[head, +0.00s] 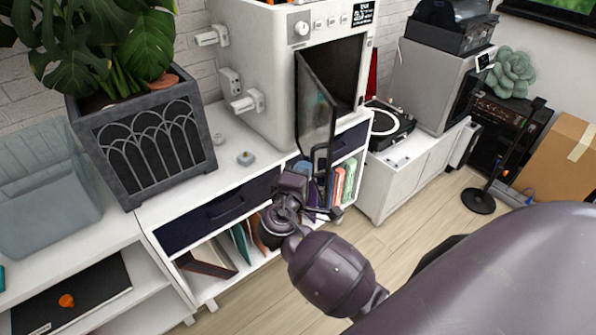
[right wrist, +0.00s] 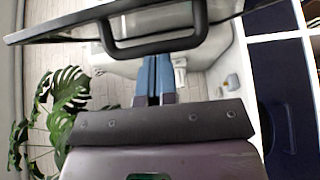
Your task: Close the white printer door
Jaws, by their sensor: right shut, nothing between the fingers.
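The white printer (head: 262,65) stands on the white cabinet, its dark opening (head: 348,75) exposed. Its door (head: 315,108), a dark-framed glass panel, stands open, swung outward from the left side of the opening. In the right wrist view the door (right wrist: 75,30) crosses the top, with a dark bar handle (right wrist: 152,50). My right gripper (head: 318,162) is at the door's lower end in the head view. Its blue fingers (right wrist: 153,72) are shut and empty, their tips close to the handle; I cannot tell whether they touch. My left gripper is not in view.
A potted plant in a dark planter (head: 150,140) stands left of the printer. Small items (head: 246,158) lie on the cabinet top (head: 225,135). A turntable (head: 388,122) sits to the right. Folders fill shelves below. Wooden floor (head: 400,220) in front is partly clear.

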